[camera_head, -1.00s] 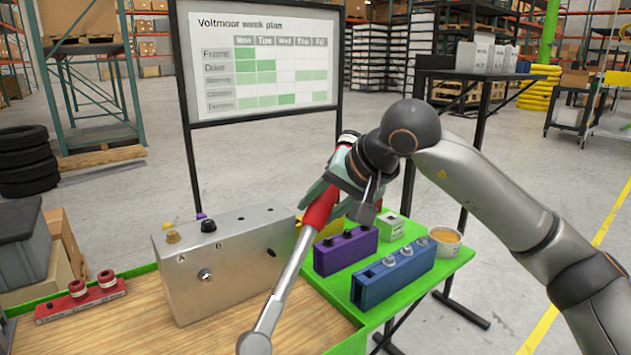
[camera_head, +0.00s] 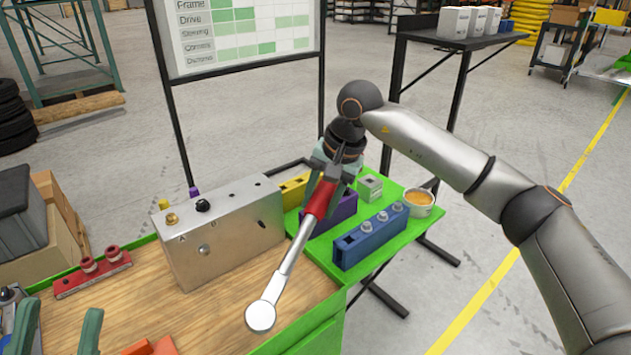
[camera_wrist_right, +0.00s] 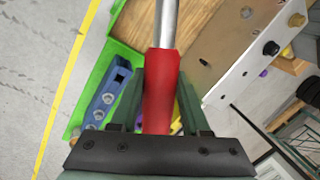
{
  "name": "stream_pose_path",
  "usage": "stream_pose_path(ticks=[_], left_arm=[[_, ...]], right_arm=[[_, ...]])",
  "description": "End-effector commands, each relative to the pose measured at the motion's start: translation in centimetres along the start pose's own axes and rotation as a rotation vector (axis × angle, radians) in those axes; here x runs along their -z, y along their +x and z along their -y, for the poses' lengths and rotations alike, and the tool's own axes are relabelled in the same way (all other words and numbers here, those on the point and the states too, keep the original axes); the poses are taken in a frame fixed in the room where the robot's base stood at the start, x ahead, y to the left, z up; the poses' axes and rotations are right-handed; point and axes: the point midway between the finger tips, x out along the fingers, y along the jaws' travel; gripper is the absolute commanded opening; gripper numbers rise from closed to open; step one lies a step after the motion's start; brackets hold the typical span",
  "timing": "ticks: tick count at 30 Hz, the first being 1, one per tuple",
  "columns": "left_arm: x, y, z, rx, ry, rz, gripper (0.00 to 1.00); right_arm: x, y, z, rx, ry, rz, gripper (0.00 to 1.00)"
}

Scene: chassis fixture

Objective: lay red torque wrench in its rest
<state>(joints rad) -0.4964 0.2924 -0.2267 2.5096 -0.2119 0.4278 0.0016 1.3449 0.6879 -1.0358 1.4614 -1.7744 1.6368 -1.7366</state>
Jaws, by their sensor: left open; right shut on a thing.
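The red torque wrench (camera_head: 316,199) has a red handle, a silver shaft and a round silver head. My right gripper (camera_head: 328,180) is shut on its handle, and the wrench slants down toward the lower left, its head over the wooden bench top (camera_head: 215,325). In the right wrist view the red handle (camera_wrist_right: 160,92) lies between the green fingers (camera_wrist_right: 160,110). My left gripper (camera_head: 58,320) is open and empty at the bottom left, partly cut off. An orange piece (camera_head: 150,346) shows at the bottom edge, mostly cut off; I cannot tell whether it is the rest.
A metal box (camera_head: 222,232) with knobs stands behind the wrench head. A red block (camera_head: 92,274) lies at the left. Blue (camera_head: 370,238), purple (camera_head: 340,212) and yellow (camera_head: 295,189) blocks and a tub (camera_head: 419,204) sit on the green surface at the right.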

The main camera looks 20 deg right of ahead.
Motion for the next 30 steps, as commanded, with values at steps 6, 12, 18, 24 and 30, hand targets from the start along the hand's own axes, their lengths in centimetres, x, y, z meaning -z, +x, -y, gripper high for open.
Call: stream_pose_path(ticks=[6,12,18,24,30], left_arm=[[2.3,2.5,1.2,0.000,0.000,0.000,0.50],[3.5,3.8,1.8,0.000,0.000,0.000,0.50],[4.0,4.4,2.1,0.000,0.000,0.000,0.50],[4.2,4.6,2.2,0.000,0.000,0.000,0.50],[4.3,4.7,2.2,0.000,0.000,0.000,0.50]], right_arm=[[0.4,-0.5,-0.3,-0.083,0.061,0.079,0.00],[0.7,0.1,-1.0,-0.163,0.113,0.150,0.00],[1.0,0.7,-1.7,-0.225,0.154,0.204,0.00],[1.1,0.9,-2.0,-0.259,0.176,0.237,0.00],[1.1,1.0,-2.2,-0.272,0.183,0.247,0.00]])
